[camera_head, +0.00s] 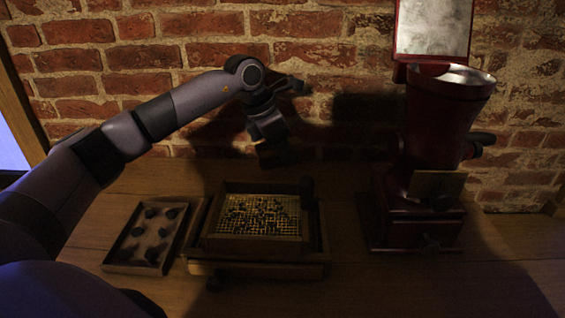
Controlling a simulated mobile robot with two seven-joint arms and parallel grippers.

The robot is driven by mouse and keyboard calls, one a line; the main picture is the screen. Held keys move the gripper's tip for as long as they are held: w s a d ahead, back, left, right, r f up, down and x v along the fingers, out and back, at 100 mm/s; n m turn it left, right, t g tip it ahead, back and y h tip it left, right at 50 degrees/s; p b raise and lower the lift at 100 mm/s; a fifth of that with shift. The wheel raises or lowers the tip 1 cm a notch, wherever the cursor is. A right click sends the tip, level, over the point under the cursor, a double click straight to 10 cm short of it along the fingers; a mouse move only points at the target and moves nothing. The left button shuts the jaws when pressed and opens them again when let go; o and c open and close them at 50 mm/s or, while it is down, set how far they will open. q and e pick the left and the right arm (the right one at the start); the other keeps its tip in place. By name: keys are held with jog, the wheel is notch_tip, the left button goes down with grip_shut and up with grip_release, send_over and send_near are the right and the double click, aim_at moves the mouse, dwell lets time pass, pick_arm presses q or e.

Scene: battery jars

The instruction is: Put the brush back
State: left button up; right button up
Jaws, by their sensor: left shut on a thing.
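My left gripper (268,128) hangs in front of the brick wall, above and behind the wooden box. It points down and is shut on a dark thing (276,153), most likely the brush, whose shape is hard to make out in the shadow. The held thing is apart from the box with the mesh top (255,217). No other brush can be made out in the dim light. My right gripper is not in view.
A shallow wooden tray (118,250) with several dark lumps lies left of the box. Dark bits cover the mesh. A tall red grinder-like machine (433,115) stands at the right. Bare wooden tabletop (355,285) shows in front. The brick wall (330,45) closes off the back.

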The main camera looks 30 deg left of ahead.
pick_arm(q)
jog(key=shift+f, duration=1.7)
jog(key=shift+f, duration=0.2)
jog(key=o, duration=1)
jog(key=shift+r, duration=0.15)
jog(key=v, duration=1.2)
jog(key=shift+r, duration=0.1)
